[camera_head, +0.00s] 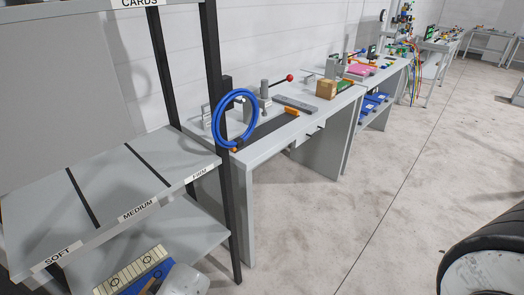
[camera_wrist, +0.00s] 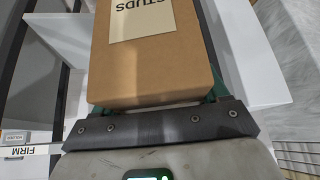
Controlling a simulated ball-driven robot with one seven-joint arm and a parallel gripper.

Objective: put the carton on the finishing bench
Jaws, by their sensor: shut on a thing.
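A brown carton (camera_wrist: 150,60) with a cream label reading "STUDS" fills the upper middle of the wrist view. My gripper (camera_wrist: 158,103) is shut on it, with green finger parts showing at both sides of its near end. The carton's far end is cut off by the frame. Neither my gripper nor the held carton shows in the head view. A grey workbench (camera_head: 262,160) stands at the middle of the head view, with more benches beyond it. No sign names the finishing bench, so I cannot tell which it is.
A shelf rack (camera_head: 110,190) marked SOFT, MEDIUM and FIRM stands at left; its middle shelf is bare. The near bench holds a blue coil (camera_head: 235,118), a red-knobbed lever tool (camera_head: 289,78) and a small brown box (camera_head: 326,89). Open floor (camera_head: 400,180) lies to the right.

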